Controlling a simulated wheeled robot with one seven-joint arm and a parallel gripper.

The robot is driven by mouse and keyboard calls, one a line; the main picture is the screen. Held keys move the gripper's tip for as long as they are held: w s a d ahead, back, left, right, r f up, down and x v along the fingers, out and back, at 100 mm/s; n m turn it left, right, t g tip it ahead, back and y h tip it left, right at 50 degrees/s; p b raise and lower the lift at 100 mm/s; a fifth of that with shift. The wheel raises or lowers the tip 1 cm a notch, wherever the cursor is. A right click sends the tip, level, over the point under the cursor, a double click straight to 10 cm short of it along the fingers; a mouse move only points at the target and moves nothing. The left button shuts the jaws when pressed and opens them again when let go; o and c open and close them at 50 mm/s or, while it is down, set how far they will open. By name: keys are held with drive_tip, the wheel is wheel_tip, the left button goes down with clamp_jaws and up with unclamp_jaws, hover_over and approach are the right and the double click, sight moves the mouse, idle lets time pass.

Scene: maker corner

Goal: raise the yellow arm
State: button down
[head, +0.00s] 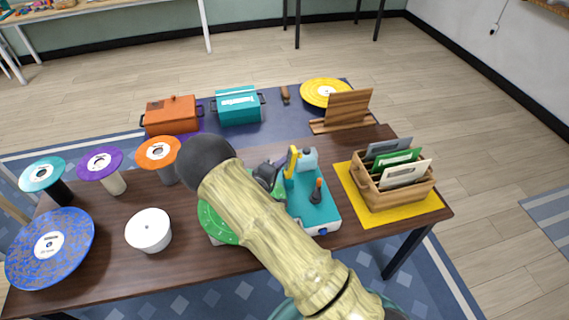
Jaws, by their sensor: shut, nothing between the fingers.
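The yellow arm (291,162) is a short narrow bar on the teal machine (310,207), near its back left edge. It looks steeply tilted from here; its lower end is hard to make out. My gripper (274,173), dark and partly hidden behind my own forearm, is just left of the yellow arm. It is shut and holds nothing. I cannot tell whether it touches the yellow arm. A green disc (213,224) lies on the machine's left part, mostly covered by my arm. A light blue block and an orange-tipped dark lever (317,192) also stand on the machine.
A wooden crate (402,193) with sleeves stands right on a yellow mat. A wooden stand (345,108), yellow disc, teal box (238,106) and orange box (171,115) are behind. Discs on posts, a blue disc (50,248) and a white drum (149,230) are left.

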drive_tip(key=w+a+b+v, duration=0.1)
drive_tip(key=b+v, duration=0.1)
drive_tip(key=v, duration=1)
drive_tip(key=shift+a+f, duration=0.1)
